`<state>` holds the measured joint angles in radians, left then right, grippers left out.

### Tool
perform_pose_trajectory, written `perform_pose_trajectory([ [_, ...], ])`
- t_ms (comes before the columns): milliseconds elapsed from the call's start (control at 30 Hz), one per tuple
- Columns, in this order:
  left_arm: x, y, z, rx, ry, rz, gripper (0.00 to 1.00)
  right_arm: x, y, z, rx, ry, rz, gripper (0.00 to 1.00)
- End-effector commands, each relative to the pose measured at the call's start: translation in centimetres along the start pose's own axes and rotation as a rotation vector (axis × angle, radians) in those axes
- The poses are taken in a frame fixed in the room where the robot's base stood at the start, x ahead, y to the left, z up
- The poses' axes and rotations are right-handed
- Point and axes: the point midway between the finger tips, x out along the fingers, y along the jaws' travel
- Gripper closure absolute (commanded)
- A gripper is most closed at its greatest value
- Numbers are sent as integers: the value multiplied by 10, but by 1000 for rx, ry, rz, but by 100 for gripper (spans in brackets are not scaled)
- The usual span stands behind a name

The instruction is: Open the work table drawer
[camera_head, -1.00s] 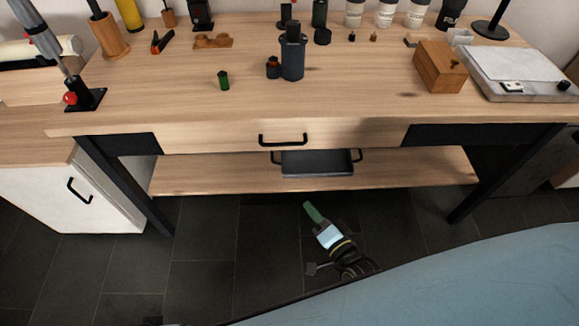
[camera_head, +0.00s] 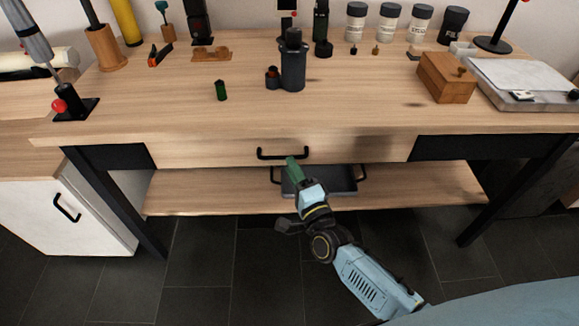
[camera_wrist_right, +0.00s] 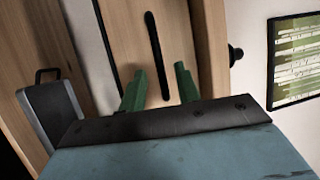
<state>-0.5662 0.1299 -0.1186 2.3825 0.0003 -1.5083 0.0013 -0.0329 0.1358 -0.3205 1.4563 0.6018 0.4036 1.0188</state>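The work table (camera_head: 200,125) has a wooden drawer (camera_head: 215,152) in the middle of its front, with a black bar handle (camera_head: 283,154). The drawer looks shut, its front level with the table edge. My right gripper (camera_head: 293,165) is just below and in front of the handle in the head view. In the right wrist view, its two green fingers (camera_wrist_right: 161,85) are spread apart, with the handle (camera_wrist_right: 158,55) showing between and beyond them. Nothing is held, and contact with the handle cannot be told. My left gripper is not in view.
A grey tray (camera_head: 335,181) with black handles sits on the lower shelf (camera_head: 210,192), close behind my right gripper. A white cabinet (camera_head: 60,225) stands at the left. A dark canister (camera_head: 293,65) and a wooden box (camera_head: 447,80) stand on the tabletop.

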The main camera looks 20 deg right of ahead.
Motion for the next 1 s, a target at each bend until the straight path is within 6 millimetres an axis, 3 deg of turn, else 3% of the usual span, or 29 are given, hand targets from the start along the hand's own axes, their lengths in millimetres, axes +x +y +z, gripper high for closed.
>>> perform_pose_trajectory([
  [200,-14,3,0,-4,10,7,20,21,1,0,0,0,1,68],
  [533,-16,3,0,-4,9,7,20,24,1,0,-1,0,2,68],
  [767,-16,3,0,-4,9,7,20,24,1,0,-1,0,2,98],
  [1000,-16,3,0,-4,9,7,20,24,1,0,-1,0,1,100],
])
